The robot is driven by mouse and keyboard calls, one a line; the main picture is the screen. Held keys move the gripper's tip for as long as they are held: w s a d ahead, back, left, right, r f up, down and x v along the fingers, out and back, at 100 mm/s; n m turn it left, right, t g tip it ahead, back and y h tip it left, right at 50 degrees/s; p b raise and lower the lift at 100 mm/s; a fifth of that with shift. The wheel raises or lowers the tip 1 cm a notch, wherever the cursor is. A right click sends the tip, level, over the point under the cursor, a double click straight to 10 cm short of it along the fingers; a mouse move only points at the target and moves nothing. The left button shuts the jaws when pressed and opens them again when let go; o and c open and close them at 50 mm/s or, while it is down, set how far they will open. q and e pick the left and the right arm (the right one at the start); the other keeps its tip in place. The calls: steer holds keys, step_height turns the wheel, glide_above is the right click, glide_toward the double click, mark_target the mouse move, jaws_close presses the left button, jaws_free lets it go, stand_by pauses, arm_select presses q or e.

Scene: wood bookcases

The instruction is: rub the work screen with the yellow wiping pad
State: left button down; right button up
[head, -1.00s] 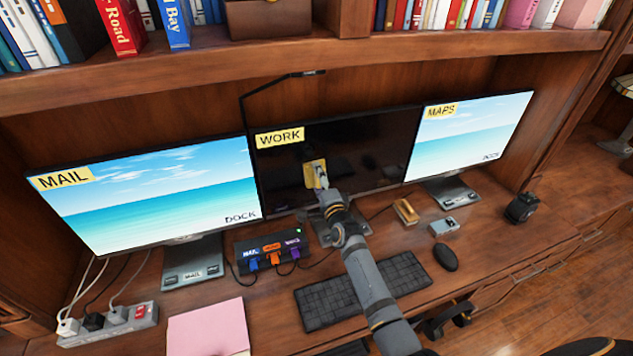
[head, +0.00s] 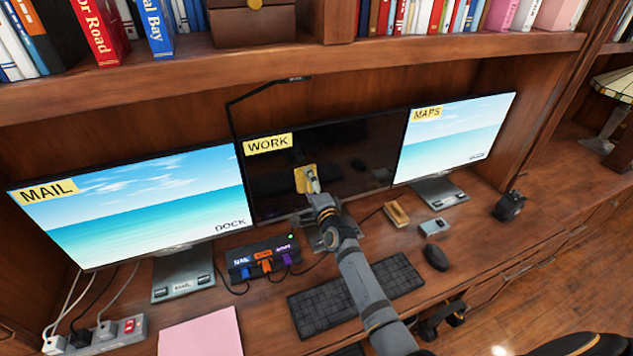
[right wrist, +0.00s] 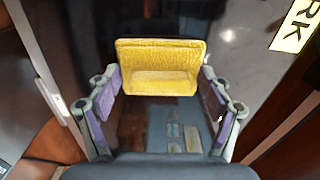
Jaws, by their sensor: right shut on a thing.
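The work screen (head: 345,150) is the dark middle monitor, with a yellow WORK label at its upper left. My right gripper (head: 314,186) is in front of its lower middle part, shut on the yellow wiping pad (head: 301,180). In the right wrist view the yellow pad (right wrist: 160,55) sits between the two fingers of my right gripper (right wrist: 160,95), with its broad face toward the dark screen (right wrist: 235,45). The pad is against or very near the glass; I cannot tell which. My left gripper is not in view.
The lit MAIL screen (head: 130,205) stands at left and the lit MAPS screen (head: 455,138) at right. A dock with plugs (head: 264,258), a keyboard (head: 355,297), a wooden block (head: 396,214), a small grey box (head: 434,227) and a mouse (head: 435,257) are on the desk.

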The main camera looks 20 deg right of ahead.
steer(key=shift+s+a, duration=0.1)
steer(key=shift+a, duration=0.6)
steer(key=shift+s+d, duration=0.1)
steer(key=shift+s, duration=0.4)
steer(key=shift+s+p, duration=0.5)
steer(key=shift+s, duration=2)
